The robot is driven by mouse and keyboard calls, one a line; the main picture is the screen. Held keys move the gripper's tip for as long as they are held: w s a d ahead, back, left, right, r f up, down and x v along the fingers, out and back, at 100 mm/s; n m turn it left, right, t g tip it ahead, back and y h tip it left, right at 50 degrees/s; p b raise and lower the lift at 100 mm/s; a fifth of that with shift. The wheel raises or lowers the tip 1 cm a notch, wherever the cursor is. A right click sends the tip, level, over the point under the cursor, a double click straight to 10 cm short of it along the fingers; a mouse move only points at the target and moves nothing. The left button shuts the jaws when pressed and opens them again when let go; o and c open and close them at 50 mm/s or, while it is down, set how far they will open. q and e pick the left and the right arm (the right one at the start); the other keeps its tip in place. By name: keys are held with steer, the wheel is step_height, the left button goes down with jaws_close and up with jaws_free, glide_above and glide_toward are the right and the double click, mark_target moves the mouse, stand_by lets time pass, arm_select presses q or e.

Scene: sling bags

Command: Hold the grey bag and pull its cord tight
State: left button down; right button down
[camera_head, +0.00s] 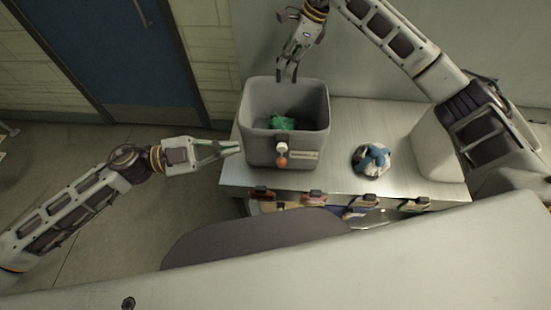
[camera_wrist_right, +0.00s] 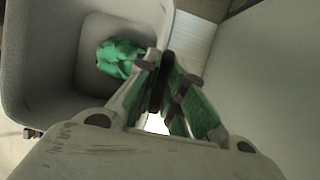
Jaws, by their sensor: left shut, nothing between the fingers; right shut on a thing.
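The grey bag (camera_head: 258,112) stands upright and open-topped on the metal table. A crumpled green thing lies inside it and also shows in the right wrist view (camera_wrist_right: 120,57). On the bag's front are a white toggle (camera_head: 281,148) and an orange-brown ball (camera_head: 282,162), apparently the cord's end; the cord itself is too small to make out. My right gripper (camera_head: 287,76) is shut on the bag's far rim; the tips also show in the wrist view (camera_wrist_right: 165,62). My left gripper (camera_head: 238,147) is shut and empty, close to the bag's left side, left of the toggle.
A blue and white bundle (camera_head: 371,159) lies right of the bag on the metal table (camera_head: 340,125). A pale block-shaped thing (camera_head: 436,145) stands at the table's right end. Several small items hang along the front edge. A wall is behind; floor is free at left.

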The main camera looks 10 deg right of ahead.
arm_select(q)
steer(key=f+y, duration=0.1)
steer(key=s+f+y, duration=0.1)
steer(key=f+n, duration=0.1)
steer(key=shift+s+d+f+y, duration=0.2)
steer(key=shift+d+y, duration=0.2)
stand_by(0.4)
steer(key=shift+d, duration=0.15)
glide_above(281, 162)
steer(key=s+a, duration=0.2)
steer(key=s, duration=0.1)
steer(key=shift+f, duration=1.05)
steer(key=shift+w+d+f, duration=0.1)
steer(key=shift+w+f, duration=0.2)
steer(key=shift+f, duration=0.3)
steer(key=shift+w+a+f, duration=0.1)
steer(key=shift+w+f, duration=0.25)
steer(key=shift+f, duration=0.3)
steer(key=shift+w+d+f, duration=0.1)
steer(key=shift+w+f, duration=0.2)
steer(key=shift+f, duration=0.3)
